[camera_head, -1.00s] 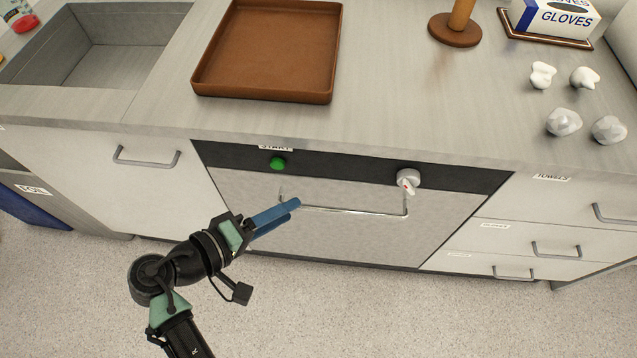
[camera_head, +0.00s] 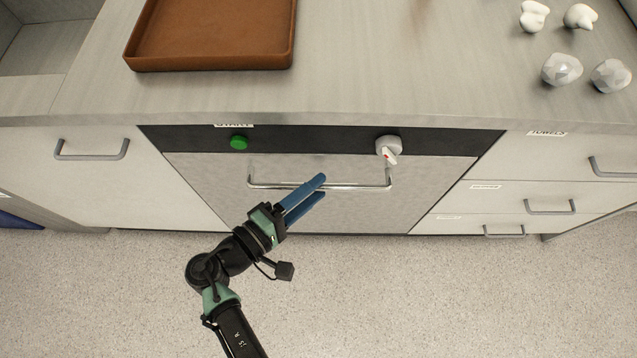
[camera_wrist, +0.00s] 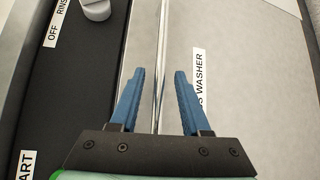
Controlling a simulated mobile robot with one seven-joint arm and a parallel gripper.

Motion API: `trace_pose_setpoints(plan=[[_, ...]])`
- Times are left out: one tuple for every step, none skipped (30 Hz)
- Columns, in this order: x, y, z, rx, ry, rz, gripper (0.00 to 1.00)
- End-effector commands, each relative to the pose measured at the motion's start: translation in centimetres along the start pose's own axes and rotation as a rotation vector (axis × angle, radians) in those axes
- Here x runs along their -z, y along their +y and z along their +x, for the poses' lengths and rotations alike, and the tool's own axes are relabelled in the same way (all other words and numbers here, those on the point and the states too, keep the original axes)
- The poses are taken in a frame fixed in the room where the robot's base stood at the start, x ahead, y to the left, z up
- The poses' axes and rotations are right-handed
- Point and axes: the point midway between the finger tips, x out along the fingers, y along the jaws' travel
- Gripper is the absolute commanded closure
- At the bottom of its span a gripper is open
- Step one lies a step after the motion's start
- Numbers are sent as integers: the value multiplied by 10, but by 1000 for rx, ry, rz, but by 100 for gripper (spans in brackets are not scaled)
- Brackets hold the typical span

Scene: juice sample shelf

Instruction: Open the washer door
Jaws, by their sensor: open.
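The washer door (camera_head: 330,210) is a grey panel below a black control strip, and it looks shut. Its thin metal bar handle (camera_head: 350,187) runs across the upper part of the door. My gripper (camera_head: 317,188) is open, its blue fingers in front of the handle near its middle. In the wrist view the handle bar (camera_wrist: 161,60) runs between the two open fingers (camera_wrist: 158,75), with space on both sides. I cannot tell how deep the bar sits between them. A label reading "WASHER" (camera_wrist: 199,75) shows on the door beside the right finger.
The control strip has a green start button (camera_head: 239,143) and a white knob (camera_head: 389,148), which also shows in the wrist view (camera_wrist: 97,8). A brown tray (camera_head: 210,60) lies on the counter (camera_head: 400,80). Drawers (camera_head: 540,190) stand at right. The floor in front (camera_head: 450,290) is clear.

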Motion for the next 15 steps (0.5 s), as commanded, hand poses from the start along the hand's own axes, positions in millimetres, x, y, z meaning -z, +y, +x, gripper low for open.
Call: trace_pose_setpoints(plan=[[0,0,6,0,-1,0,53],[0,0,9,0,-1,0,53],[0,0,12,0,-1,0,53],[0,0,13,0,0,0,53],[1,0,14,0,1,1,53],[1,0,16,0,1,1,53],[0,0,16,0,1,1,53],[0,0,17,0,1,1,53],[0,0,17,0,1,1,53],[0,0,17,0,1,1,53],[0,0,17,0,1,1,53],[0,0,17,0,1,1,53],[0,0,17,0,1,1,53],[0,0,17,0,1,1,53],[0,0,17,0,1,1,59]])
